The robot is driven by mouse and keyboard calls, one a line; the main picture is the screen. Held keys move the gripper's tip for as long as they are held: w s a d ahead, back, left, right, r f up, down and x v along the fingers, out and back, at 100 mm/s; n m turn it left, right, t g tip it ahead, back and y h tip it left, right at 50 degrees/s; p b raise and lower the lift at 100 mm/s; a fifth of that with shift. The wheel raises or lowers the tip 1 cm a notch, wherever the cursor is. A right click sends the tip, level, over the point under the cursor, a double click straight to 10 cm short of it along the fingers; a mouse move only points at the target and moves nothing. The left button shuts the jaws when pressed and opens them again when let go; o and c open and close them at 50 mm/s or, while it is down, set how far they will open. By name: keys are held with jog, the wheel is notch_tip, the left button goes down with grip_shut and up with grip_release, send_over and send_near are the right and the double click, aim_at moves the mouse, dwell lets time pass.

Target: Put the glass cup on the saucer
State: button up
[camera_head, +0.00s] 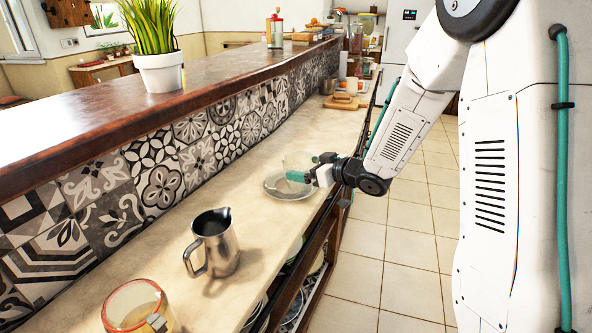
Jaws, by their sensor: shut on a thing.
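The glass cup (295,163) is clear and hard to make out against the tiles and counter. My gripper (312,172) reaches in from the right and is shut on the cup. The saucer (277,190) is a pale, round dish on the counter, right under the cup and the gripper's fingers. The cup looks upright over the saucer. I cannot tell whether its base touches the saucer. The fingers hide part of the cup and the saucer's right side.
A steel pitcher (213,246) stands on the counter (165,262) nearer to me, with an orange-tinted glass container (137,306) at the front. A raised wooden ledge (110,118) with a potted plant (160,72) runs along the left. Cutting boards (347,102) lie farther back.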

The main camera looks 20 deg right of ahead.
aim_at(301, 159)
jog(key=w, duration=0.2)
jog(key=w+a, duration=0.1)
jog(key=w, duration=0.4)
jog(key=shift+w+a+f, duration=0.2)
jog(key=shift+f, duration=1.9)
jog(key=shift+f, duration=0.15)
jog(key=o, duration=0.8)
jog(key=shift+c, duration=0.2)
